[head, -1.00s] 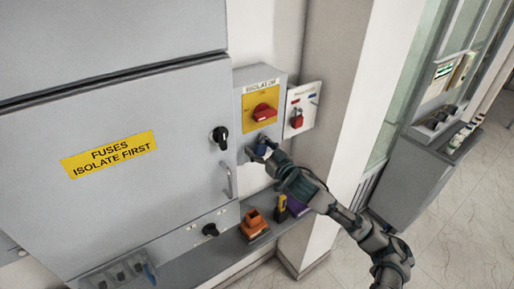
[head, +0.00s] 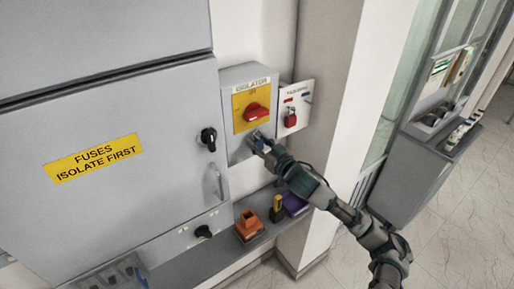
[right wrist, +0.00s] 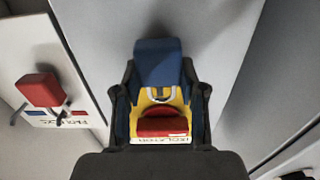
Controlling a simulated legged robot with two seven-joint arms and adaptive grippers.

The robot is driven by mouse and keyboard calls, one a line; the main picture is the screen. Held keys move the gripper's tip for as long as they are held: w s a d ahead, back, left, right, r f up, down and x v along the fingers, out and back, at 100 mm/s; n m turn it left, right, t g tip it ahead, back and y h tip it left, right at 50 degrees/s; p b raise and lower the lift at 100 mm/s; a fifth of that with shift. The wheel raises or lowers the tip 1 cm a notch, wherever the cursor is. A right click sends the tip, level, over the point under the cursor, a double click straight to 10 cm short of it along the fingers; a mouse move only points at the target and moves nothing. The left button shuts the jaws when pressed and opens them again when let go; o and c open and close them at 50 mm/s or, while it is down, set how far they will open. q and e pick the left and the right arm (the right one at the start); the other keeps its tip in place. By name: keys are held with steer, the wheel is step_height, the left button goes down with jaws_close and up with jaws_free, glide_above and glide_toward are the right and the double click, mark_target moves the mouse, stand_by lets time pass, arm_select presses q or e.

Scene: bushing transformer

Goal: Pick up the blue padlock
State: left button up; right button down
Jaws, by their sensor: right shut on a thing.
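My right gripper (head: 262,145) is at the lower part of the grey isolator box (head: 235,143), below its red rotary handle (head: 256,113). It is shut on the blue padlock (right wrist: 158,62), which sits between the fingertips in the right wrist view. The padlock's metal shackle (right wrist: 158,95) shows in front of the yellow plate. In the head view the fingers cover most of the padlock, and only a bit of blue (head: 258,141) shows. I cannot tell whether the shackle touches the box. My left gripper is not in view.
Below, a grey shelf (head: 195,262) carries an orange object (head: 248,225), a yellow-and-black object (head: 277,209) and a purple object (head: 296,204). A large grey cabinet (head: 110,210) fills the left.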

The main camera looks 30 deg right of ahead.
arm_select(q)
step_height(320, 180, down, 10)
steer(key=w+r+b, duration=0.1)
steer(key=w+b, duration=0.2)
steer(key=b, duration=0.8)
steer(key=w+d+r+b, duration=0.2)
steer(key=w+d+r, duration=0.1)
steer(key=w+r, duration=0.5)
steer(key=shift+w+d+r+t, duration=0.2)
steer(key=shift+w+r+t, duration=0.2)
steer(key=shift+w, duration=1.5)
arm_select(e)
steer(key=s+d+r, duration=0.1)
steer(key=s, duration=1.6)
steer(key=shift+s+d, duration=0.4)
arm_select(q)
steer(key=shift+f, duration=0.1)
arm_select(e)
steer(key=shift+a, duration=0.1)
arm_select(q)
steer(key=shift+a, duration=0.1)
